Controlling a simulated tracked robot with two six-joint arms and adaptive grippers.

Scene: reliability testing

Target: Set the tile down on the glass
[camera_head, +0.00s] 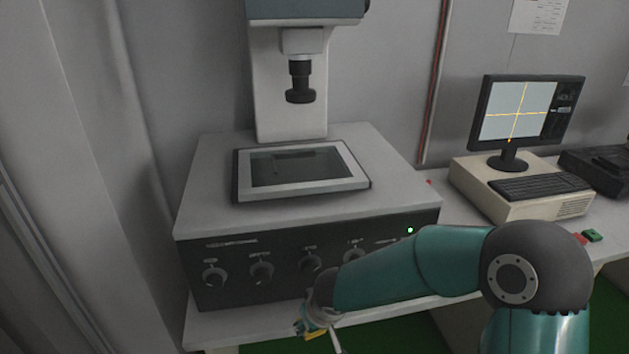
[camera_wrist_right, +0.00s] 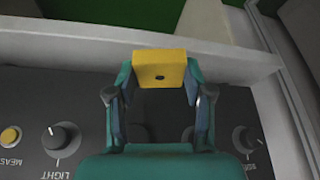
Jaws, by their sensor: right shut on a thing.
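The glass (camera_head: 300,168) is a dark pane in a pale frame on top of the grey measuring machine, below its hanging lens. My right gripper (camera_head: 308,329) is low in front of the machine's dark knob panel, below the level of the glass. It is shut on a yellow tile (camera_head: 316,334), mostly hidden by the gripper in the head view. My left gripper is in neither view.
The machine's dark front panel (camera_head: 234,268) with several knobs rises behind my right gripper. The lens (camera_head: 300,82) hangs above the glass. A monitor (camera_head: 520,108), a beige computer case (camera_head: 515,205) and a keyboard (camera_head: 540,187) stand on the right.

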